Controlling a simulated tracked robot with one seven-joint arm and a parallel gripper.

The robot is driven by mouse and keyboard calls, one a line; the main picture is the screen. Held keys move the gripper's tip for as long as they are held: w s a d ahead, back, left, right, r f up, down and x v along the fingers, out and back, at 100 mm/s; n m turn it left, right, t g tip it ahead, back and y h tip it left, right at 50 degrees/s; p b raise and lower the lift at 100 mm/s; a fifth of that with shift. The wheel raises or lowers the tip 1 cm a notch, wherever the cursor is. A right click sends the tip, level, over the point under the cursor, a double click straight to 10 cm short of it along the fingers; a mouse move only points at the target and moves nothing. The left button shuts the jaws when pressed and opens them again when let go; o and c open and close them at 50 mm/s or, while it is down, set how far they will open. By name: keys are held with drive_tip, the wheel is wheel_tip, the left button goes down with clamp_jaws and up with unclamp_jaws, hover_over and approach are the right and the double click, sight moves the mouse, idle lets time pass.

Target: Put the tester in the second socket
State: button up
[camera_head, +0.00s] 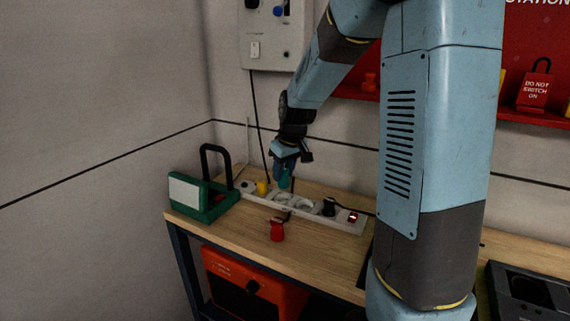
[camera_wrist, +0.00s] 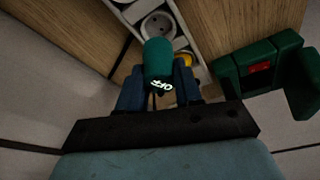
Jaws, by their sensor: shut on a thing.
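The tester, a small green cylinder with white lettering, is held between the blue fingers of my gripper (camera_head: 284,168). The tester (camera_head: 285,181) shows below the fingertips, over the white power strip (camera_head: 341,218). In the wrist view, the tester (camera_wrist: 158,58) sits between both fingers and covers part of the strip, between a round empty socket (camera_wrist: 158,24) and a yellow plug (camera_wrist: 186,58). Its lower end is hidden, so I cannot tell whether it touches the strip. In the head view the yellow plug (camera_head: 262,187) is just left of the tester.
A red object (camera_head: 277,230) stands on the wooden bench (camera_head: 310,252) in front. A green box with a black handle (camera_head: 205,200) stands left. Wall panel (camera_head: 272,35) above.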

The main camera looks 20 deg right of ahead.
sight(284, 182)
drive_tip(key=shift+a+f, duration=0.15)
drive_tip(key=shift+f, duration=2.15)
drive_tip(key=shift+s, duration=0.1)
drive_tip(key=shift+f, duration=0.5)
drive_tip(key=o, duration=0.8)
drive_tip(key=shift+c, duration=0.2)
drive_tip(key=shift+v, duration=5.2)
drive_tip(key=shift+s+r, duration=0.1)
drive_tip(key=shift+r, duration=0.2)
